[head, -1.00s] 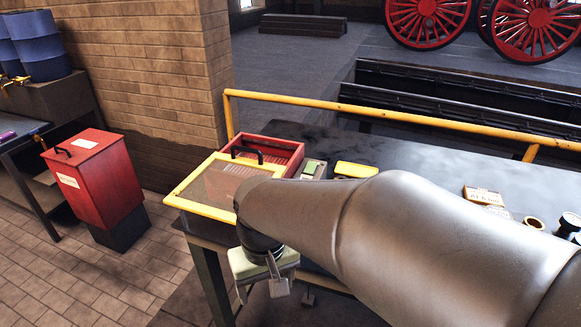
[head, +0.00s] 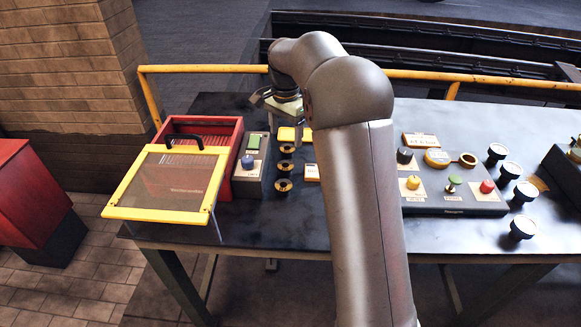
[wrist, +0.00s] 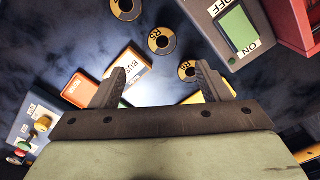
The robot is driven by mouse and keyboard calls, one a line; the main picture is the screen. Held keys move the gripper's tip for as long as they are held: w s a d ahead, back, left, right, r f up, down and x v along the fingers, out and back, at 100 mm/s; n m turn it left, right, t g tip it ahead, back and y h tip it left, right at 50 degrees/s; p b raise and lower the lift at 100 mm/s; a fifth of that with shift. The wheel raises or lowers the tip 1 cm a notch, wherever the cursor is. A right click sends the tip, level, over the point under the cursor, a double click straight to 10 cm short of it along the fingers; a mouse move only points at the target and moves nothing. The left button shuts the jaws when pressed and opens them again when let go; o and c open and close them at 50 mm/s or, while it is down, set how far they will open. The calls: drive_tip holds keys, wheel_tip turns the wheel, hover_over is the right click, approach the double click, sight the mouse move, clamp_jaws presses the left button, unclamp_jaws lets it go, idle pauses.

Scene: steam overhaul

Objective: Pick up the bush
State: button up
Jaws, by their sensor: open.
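Three round dark bushes with brass-coloured faces stand in a row on the dark bench: the far one (head: 287,149), the middle one (head: 285,166) and the near one (head: 283,185). The wrist view also shows the far bush (wrist: 187,70), the middle bush (wrist: 161,41) and the near bush (wrist: 125,8); small marks on them are hard to read. My gripper (head: 283,112) is above the bench's back part, beyond the row. In the wrist view its open fingers (wrist: 160,84) have nothing between them, and the far bush lies just ahead of the right finger.
A white-and-orange card (wrist: 130,70) lettered "BUS…" lies beside the row. A grey ON/OFF box (head: 249,170) and a red bin (head: 232,140) with a yellow-framed lid (head: 170,185) stand left. A control panel (head: 450,195) is right. A yellow rail (head: 200,69) runs behind.

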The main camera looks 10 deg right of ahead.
hover_over(286, 165)
wheel_tip(286, 165, down, 8)
drive_tip(key=shift+s+r+p, duration=0.15)
drive_tip(key=shift+r+p, duration=0.05)
drive_tip(key=shift+p, duration=0.15)
drive_tip(key=shift+w+f+p, duration=0.2)
drive_tip(key=shift+f+p, duration=0.4)
drive_tip(key=shift+f, duration=1.95)
drive_tip(key=c, duration=1.2)
drive_tip(key=shift+r, duration=0.1)
